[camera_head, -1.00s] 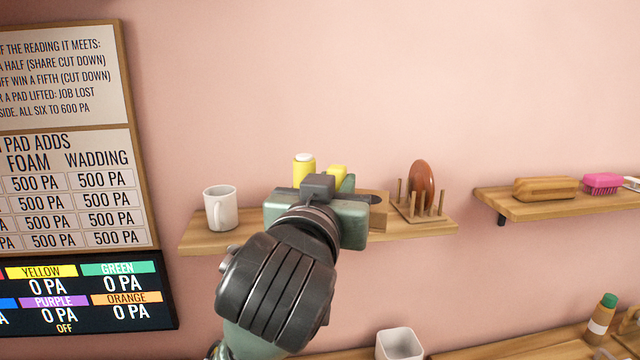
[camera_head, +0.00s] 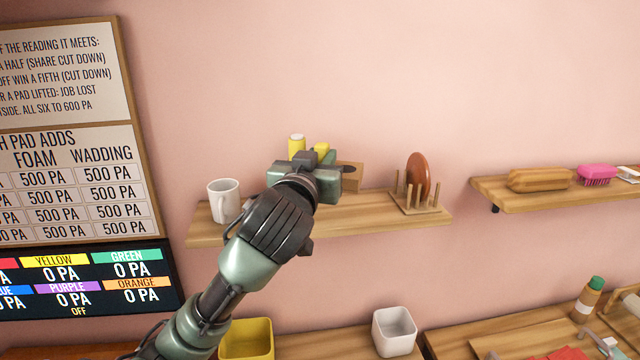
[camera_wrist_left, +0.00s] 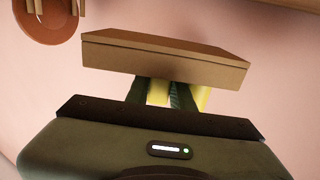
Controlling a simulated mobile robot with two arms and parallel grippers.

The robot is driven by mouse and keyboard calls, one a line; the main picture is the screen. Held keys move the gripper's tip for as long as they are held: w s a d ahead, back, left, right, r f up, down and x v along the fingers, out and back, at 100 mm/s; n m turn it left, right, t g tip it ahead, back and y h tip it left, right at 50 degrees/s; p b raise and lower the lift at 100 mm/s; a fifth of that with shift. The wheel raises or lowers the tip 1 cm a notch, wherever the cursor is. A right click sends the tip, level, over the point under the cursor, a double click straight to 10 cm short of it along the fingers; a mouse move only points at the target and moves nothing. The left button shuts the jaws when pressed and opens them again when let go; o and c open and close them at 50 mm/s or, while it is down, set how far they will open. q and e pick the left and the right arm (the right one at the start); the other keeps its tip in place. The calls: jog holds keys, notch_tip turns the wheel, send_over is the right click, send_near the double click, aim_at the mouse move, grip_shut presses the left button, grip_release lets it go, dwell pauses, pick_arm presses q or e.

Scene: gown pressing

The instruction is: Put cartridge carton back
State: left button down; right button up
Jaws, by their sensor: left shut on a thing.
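A yellow cylinder with a pale top (camera_head: 297,146) and another yellow piece (camera_head: 321,149) rise behind the gripper. Yellow parts also show between the fingers in the wrist view. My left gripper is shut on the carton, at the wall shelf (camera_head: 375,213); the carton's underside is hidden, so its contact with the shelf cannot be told. My right gripper is out of view.
A white mug (camera_head: 224,202) stands at the shelf's left end. A wooden rack (camera_head: 416,203) with a brown plate (camera_head: 418,175) stands at its right. Another shelf (camera_head: 540,200) holds a brush. Yellow (camera_head: 247,340) and white (camera_head: 394,332) bins stand below.

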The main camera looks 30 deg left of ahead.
pick_arm(q)
notch_tip(320, 180, down, 5)
jog(key=shift+r+p, duration=0.1)
jog(key=shift+p, duration=0.45)
jog(key=shift+w+a+f+p, duration=0.1)
jog(key=shift+a+f+p, duration=0.05)
jog(key=shift+f+p, duration=0.4)
jog(key=shift+f, duration=0.15)
jog(key=shift+f+b, duration=0.15)
jog(key=shift+b, duration=0.15)
jog(key=c, duration=1.2)
grip_release()
